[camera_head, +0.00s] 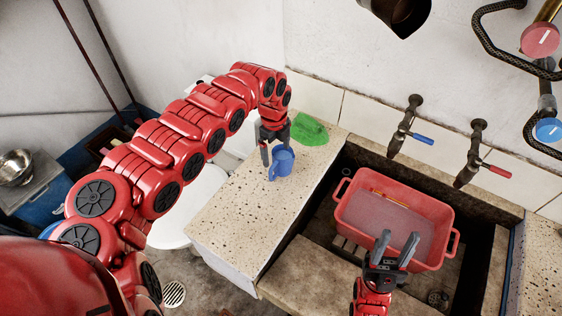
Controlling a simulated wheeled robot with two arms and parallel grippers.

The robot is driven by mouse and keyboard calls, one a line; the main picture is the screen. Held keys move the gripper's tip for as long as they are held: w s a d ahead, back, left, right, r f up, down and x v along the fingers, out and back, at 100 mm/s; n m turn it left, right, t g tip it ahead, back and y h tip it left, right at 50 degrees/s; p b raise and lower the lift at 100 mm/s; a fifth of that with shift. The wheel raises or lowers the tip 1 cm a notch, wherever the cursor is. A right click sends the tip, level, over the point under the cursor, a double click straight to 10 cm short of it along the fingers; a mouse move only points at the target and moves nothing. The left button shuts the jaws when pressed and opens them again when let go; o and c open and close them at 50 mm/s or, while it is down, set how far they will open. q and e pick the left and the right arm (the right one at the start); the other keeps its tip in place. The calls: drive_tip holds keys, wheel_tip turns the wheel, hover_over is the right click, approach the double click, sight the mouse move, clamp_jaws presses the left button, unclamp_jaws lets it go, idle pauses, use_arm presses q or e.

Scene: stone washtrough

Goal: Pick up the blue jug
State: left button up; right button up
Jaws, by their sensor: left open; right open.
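The blue jug (282,162) stands upright on the speckled stone counter (235,215) left of the trough. My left gripper (275,153) is right at the jug, coming from behind it in the picture. One finger is at the jug's left and the other is partly hidden behind the jug's top. I cannot tell whether the fingers touch it. My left gripper is open. My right gripper (393,250) is open and empty, over the front of the trough near the red basin.
A red basin (447,238) with a yellow-orange item in it sits in the stone trough. A green cloth (308,130) lies just behind the jug. Taps with blue (422,139) and red (499,171) handles stick out from the wall. The front of the counter is clear.

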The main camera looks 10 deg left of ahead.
use_arm(q)
drive_tip(key=p, duration=0.1)
hover_over(276, 176)
drive_tip(key=f, duration=0.6)
drive_tip(key=shift+d+f, duration=0.25)
drive_tip(key=shift+f, duration=0.15)
drive_tip(key=shift+s+f+p, duration=0.1)
drive_tip(key=shift+f+p, duration=0.3)
drive_tip(key=shift+p, duration=0.05)
drive_tip(key=f, duration=0.3)
drive_tip(key=shift+a+f+p, duration=0.2)
drive_tip(key=shift+f+p, duration=0.05)
drive_tip(key=shift+p, duration=0.05)
drive_tip(key=shift+a+f, duration=0.1)
drive_tip(key=shift+f, duration=0.45)
clamp_jaws()
